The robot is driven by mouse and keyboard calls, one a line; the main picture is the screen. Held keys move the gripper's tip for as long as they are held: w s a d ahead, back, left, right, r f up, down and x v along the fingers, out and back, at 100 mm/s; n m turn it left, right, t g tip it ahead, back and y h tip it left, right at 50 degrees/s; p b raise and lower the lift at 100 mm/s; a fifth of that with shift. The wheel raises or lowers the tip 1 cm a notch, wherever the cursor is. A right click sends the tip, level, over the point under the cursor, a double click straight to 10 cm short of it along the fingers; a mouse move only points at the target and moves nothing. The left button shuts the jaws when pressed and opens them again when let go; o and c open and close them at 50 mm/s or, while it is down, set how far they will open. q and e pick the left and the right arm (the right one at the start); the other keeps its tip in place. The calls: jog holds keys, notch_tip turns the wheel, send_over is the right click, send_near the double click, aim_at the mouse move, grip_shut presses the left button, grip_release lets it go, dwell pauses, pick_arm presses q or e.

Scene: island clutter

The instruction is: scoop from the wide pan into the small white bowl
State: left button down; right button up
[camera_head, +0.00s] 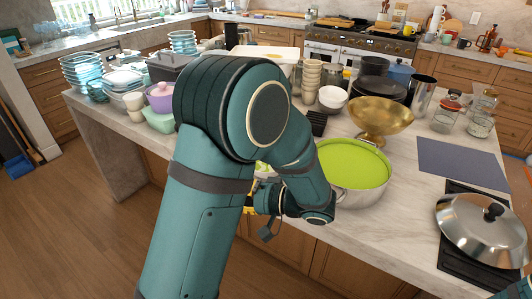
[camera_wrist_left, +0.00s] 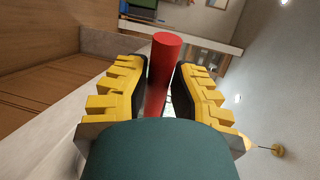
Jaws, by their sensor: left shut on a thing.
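The wide pan (camera_head: 358,198) is silver and stands near the island's front edge, filled with a flat bright green. A small white bowl (camera_head: 332,99) sits behind it, to the left of the gold bowl. My left arm crosses the middle of the head view and hides most of my left gripper (camera_head: 250,204), left of the pan. In the left wrist view the yellow fingers of the left gripper (camera_wrist_left: 160,85) are shut on a red cylindrical handle (camera_wrist_left: 166,50). The tool's working end is hidden in both views. My right gripper is out of view.
A gold footed bowl (camera_head: 380,115) stands just behind the pan. Stacked cups (camera_head: 311,75) stand left of the white bowl. Glass jars (camera_head: 447,112) and a domed lid (camera_head: 482,228) are on the right. A bluish-grey mat (camera_head: 462,162) lies bare.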

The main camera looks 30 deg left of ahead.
pick_arm(q)
jog(key=shift+d+r+y, duration=0.15)
jog(key=shift+y, duration=0.45)
jog(key=shift+a+h+p, duration=0.2)
jog(key=shift+h+p, duration=0.15)
jog(key=shift+h, duration=0.45)
jog(key=shift+s+a+f+t+h, duration=0.1)
jog(key=shift+a+f+t+h, duration=0.2)
jog(key=shift+h, duration=0.3)
jog(key=shift+d, duration=0.15)
